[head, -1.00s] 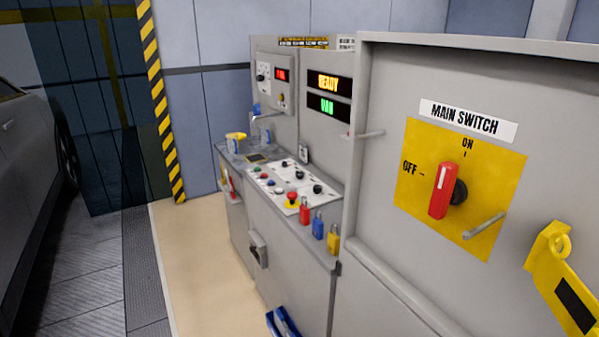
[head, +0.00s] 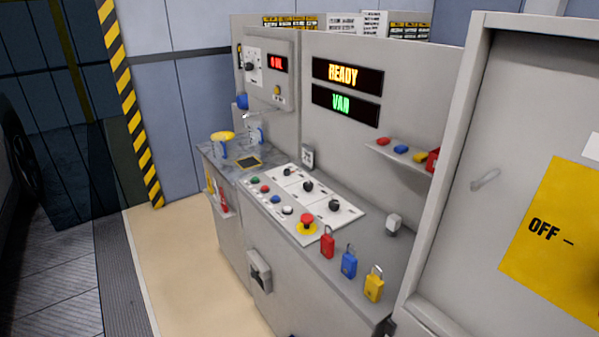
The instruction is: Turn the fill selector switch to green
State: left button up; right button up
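A grey panel (head: 283,95) on the back wall carries a black rotary knob (head: 250,66) on a white plate. Beside the knob is a small red display (head: 277,64), with a yellow-orange button (head: 276,90) below it. The sloped white console (head: 330,217) has three black rotary knobs: a rear one (head: 287,171), a middle one (head: 308,186) and a front one (head: 334,204). Their markings are too small to read, so I cannot tell which control is the fill selector or where it points. Neither of my grippers is in view.
Coloured buttons and a red emergency stop (head: 306,221) line the console. Red (head: 327,244), blue (head: 349,264) and yellow (head: 374,286) padlocks stand along the counter edge. A yellow-topped container (head: 222,140) is at the far end. A grey cabinet (head: 450,180) blocks the right; beige floor (head: 190,260) is clear.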

aim_at(308, 186)
jog(key=i+j+z, duration=0.1)
jog(key=i+j, duration=0.8)
jog(key=i, duration=0.1)
